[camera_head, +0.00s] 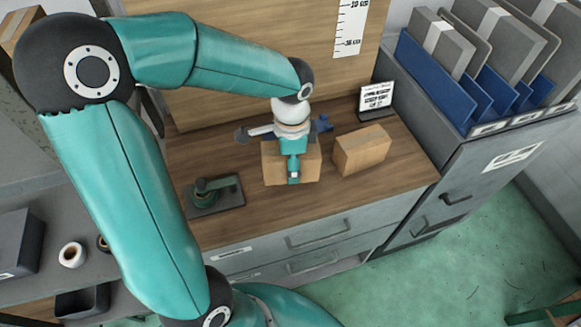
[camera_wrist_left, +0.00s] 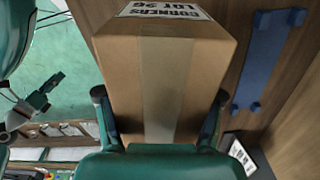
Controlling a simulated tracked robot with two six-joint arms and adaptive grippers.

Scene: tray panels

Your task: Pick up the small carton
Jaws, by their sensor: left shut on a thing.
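In the head view my left arm reaches in from the left, and its gripper (camera_head: 293,160) is over a brown carton (camera_head: 309,170) at the counter's middle. The left wrist view shows the carton (camera_wrist_left: 160,70) filling the space between the two fingers (camera_wrist_left: 160,100), one against each side. It has a pale tape strip and a printed label on it. I cannot tell whether its base touches the counter. A second brown carton (camera_head: 362,150) of similar size stands to the right. A dark, gripper-like part, apparently my right gripper (camera_wrist_left: 40,100), shows small in the wrist view; its jaws are unclear.
The wooden counter (camera_head: 235,225) has a dark tray with a green tool (camera_head: 215,192) at left. A small printed sign (camera_head: 376,97) stands behind the second carton. A blue bracket (camera_wrist_left: 268,60) lies near the held carton. A grey cabinet with binders (camera_head: 475,165) bounds the right.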

